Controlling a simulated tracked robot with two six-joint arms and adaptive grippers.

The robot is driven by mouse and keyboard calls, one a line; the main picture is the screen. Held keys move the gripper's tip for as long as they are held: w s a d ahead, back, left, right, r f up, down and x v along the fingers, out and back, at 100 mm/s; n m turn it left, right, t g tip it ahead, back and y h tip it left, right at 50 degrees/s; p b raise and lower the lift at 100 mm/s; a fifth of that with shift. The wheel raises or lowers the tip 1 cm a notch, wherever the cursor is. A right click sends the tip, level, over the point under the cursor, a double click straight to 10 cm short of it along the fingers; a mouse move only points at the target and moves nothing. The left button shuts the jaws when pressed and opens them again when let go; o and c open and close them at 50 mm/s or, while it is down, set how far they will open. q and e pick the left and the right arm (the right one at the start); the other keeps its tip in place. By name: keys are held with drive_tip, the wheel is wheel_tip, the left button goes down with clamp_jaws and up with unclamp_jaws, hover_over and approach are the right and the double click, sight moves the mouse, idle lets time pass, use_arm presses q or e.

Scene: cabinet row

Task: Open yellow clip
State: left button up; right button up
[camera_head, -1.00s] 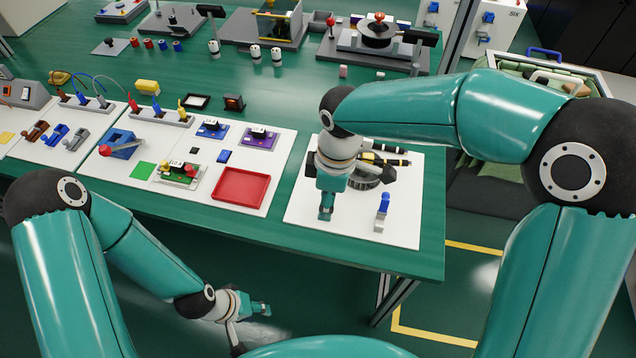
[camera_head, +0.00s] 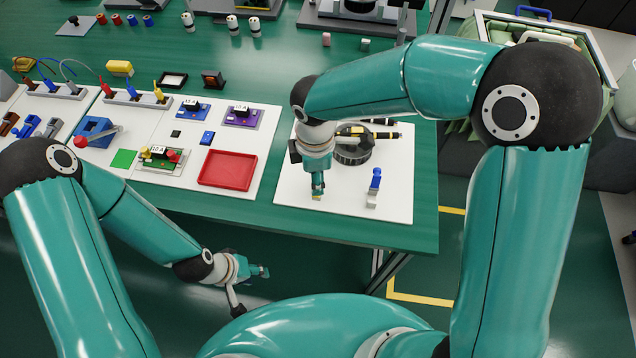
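My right gripper (camera_head: 318,190) points down over the left part of the white board on the right. A small yellowish bit shows at its fingertips; it looks like the yellow clip (camera_head: 318,196), mostly hidden by the gripper. I cannot tell whether the fingers touch or hold it. A blue clip (camera_head: 375,180) stands upright on a pale base to the right on the same board, apart from the gripper. My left gripper (camera_head: 262,272) hangs low in front of the table, away from every object; its finger opening is too small to make out.
A red tray (camera_head: 228,170) lies on the board to the left. The white board (camera_head: 345,205) is bare between the gripper and the blue clip.

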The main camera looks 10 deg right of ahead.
drive_tip(key=shift+f, duration=2.25)
